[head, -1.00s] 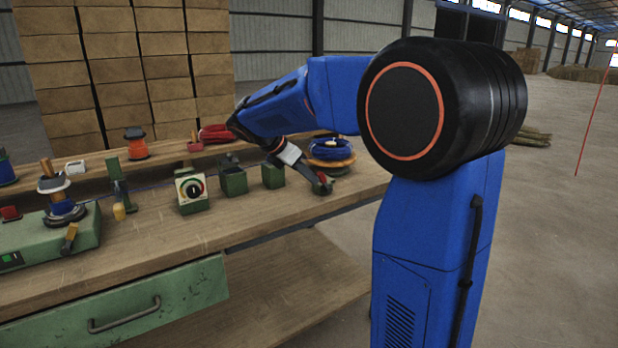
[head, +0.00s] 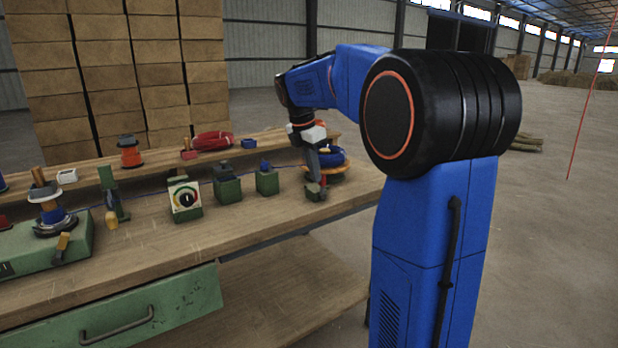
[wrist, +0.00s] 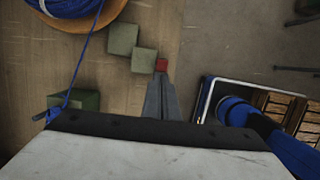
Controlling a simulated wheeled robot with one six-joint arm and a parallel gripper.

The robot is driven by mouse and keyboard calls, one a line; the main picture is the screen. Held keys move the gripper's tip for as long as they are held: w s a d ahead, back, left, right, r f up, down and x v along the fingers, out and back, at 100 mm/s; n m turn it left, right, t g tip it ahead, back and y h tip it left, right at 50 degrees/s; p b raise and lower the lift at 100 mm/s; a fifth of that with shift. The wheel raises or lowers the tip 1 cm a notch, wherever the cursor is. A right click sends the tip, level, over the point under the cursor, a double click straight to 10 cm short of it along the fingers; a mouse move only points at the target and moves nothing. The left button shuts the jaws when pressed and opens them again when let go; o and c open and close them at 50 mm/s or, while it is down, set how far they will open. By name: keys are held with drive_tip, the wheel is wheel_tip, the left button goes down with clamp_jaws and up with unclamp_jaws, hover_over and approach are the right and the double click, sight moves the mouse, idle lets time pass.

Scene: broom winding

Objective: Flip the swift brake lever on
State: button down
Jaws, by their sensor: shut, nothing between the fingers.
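The swift (head: 342,171) is a round wooden disc with a coil of blue wire at the right end of the bench. It also shows at the upper left of the wrist view (wrist: 92,17). The brake lever looks like a small green base (wrist: 123,39) with a red tip (wrist: 161,65), in front of the swift. My gripper (wrist: 161,78) is shut and empty. Its fingertips are right by the red tip; I cannot tell whether they touch. In the head view, my gripper (head: 317,183) points down over the lever and partly hides it.
Green blocks (head: 228,190) and a dial box (head: 185,198) stand left of the gripper. A blue wire (wrist: 73,75) runs from the coil to a green block (wrist: 80,100). A red coil (head: 212,141) lies at the back.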

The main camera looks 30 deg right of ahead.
drive_tip(key=d+y, duration=0.2)
drive_tip(key=y, duration=0.1)
drive_tip(key=shift+d+r, duration=0.25)
drive_tip(key=shift+a, duration=0.15)
drive_tip(key=shift+r, duration=0.1)
drive_tip(key=shift+r, duration=0.7)
